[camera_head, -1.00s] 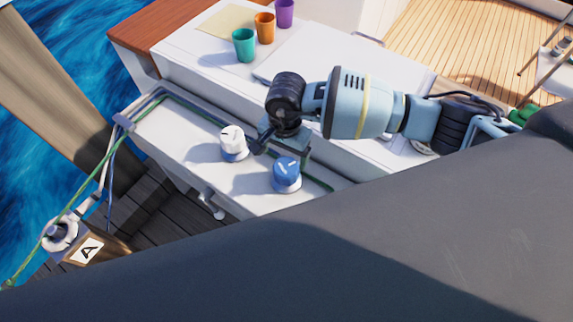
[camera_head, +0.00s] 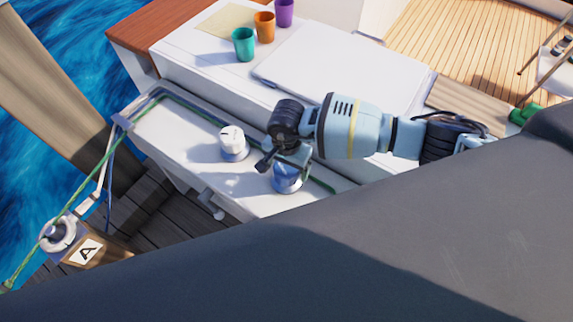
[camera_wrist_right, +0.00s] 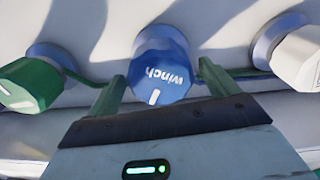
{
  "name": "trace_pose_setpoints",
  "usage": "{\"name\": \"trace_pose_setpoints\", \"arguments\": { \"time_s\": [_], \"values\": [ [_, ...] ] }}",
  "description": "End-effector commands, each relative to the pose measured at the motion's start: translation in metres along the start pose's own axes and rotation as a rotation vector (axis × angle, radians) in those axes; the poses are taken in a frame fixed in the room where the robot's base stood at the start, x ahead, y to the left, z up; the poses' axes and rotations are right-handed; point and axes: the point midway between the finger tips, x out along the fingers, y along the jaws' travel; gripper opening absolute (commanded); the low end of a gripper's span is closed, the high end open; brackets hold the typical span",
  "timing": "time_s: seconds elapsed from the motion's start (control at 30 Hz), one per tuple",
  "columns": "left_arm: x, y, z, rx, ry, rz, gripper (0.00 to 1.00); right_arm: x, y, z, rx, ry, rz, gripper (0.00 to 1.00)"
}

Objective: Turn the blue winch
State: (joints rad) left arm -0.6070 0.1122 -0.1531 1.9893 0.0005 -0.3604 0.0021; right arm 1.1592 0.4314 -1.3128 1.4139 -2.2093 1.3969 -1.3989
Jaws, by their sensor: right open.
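The blue winch (camera_head: 288,181) stands on the white ledge in the head view, partly covered by my right gripper (camera_head: 284,168). In the right wrist view the blue winch (camera_wrist_right: 160,68) is in the middle, with the word "winch" and a white mark on it. My right gripper (camera_wrist_right: 164,88) is open there, with one greenish finger on each side of the winch's lower part. Gaps seem to show between fingers and winch; I cannot tell whether either touches. My left gripper is not in view.
A white winch (camera_head: 232,140) stands left of the blue one. A green winch (camera_wrist_right: 32,84) shows in the wrist view. Teal (camera_head: 243,44), orange (camera_head: 264,27) and purple (camera_head: 284,12) cups stand on the white cabin top. A green rope runs along the ledge.

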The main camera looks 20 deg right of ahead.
Motion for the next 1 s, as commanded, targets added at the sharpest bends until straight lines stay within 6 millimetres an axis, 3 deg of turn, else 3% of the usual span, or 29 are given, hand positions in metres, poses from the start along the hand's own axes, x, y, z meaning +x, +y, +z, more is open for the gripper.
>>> {"name": "trace_pose_setpoints", "arguments": {
  "time_s": [0.23, 0.57, 1.0],
  "values": [
    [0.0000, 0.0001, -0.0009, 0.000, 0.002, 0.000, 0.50, 0.0002, -0.0003, 0.0001, 0.000, 0.000, -0.001, 0.85],
    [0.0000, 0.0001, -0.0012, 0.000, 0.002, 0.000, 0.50, 0.0000, -0.0002, 0.0000, 0.000, 0.000, -0.001, 0.41],
    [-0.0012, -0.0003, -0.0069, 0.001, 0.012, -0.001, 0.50, -0.0014, -0.0006, -0.0004, 0.109, 0.001, -0.002, 0.41]
  ]
}}
